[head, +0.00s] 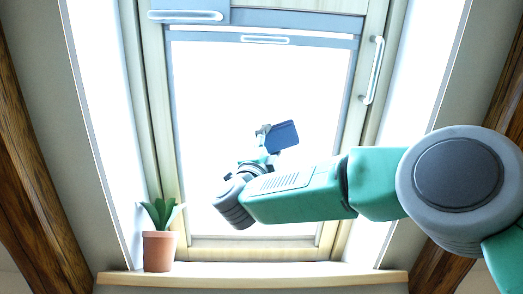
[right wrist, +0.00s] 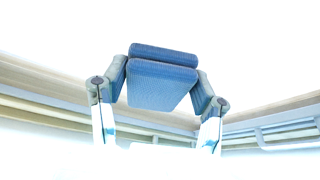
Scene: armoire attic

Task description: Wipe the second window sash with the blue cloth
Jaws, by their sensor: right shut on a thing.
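The blue cloth (head: 283,136) is a folded pad held in my right gripper (head: 262,137), in front of the bright pane in the head view. In the right wrist view the cloth (right wrist: 162,80) sits between the two fingers of the gripper (right wrist: 163,83), which is shut on it. The window sash (head: 258,95) has a pale frame and a glaring white pane. I cannot tell whether the cloth touches the glass. My left gripper is not in view.
A potted plant (head: 159,245) stands at the left end of the wooden sill (head: 250,277). A vertical handle (head: 372,70) is on the right side of the frame, and a grey bar (head: 263,40) crosses the top. Wooden beams (head: 35,170) flank the window.

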